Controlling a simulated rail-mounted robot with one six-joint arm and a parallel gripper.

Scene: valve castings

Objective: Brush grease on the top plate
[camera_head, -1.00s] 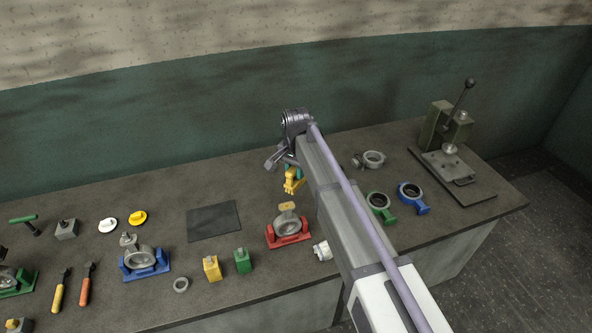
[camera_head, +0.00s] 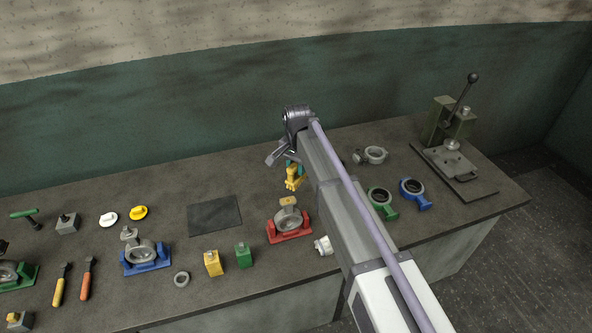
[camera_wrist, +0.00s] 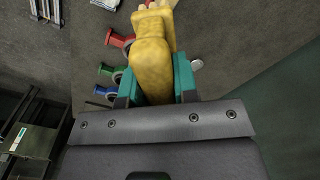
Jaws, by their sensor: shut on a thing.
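My gripper (camera_head: 293,168) has teal fingers and is shut on a yellow piece (camera_wrist: 152,50) with a pale, lumpy far end. The yellow piece also shows in the head view (camera_head: 293,184), hanging from the gripper above the back of the bench, behind the red fixture (camera_head: 290,232). A grey casting (camera_head: 288,217) sits in that fixture with a small tan plate (camera_head: 288,201) on its top. The yellow piece is apart from this plate. The brush and grease cannot be told for certain, and my arm hides part of the bench.
A dark flat mat (camera_head: 214,216) lies left of the red fixture. A blue fixture (camera_head: 146,259) with a casting, a yellow block (camera_head: 213,264) and a green block (camera_head: 244,256) stand at left. Green (camera_head: 382,203) and blue (camera_head: 415,193) ring parts and a lever press (camera_head: 450,130) are at right.

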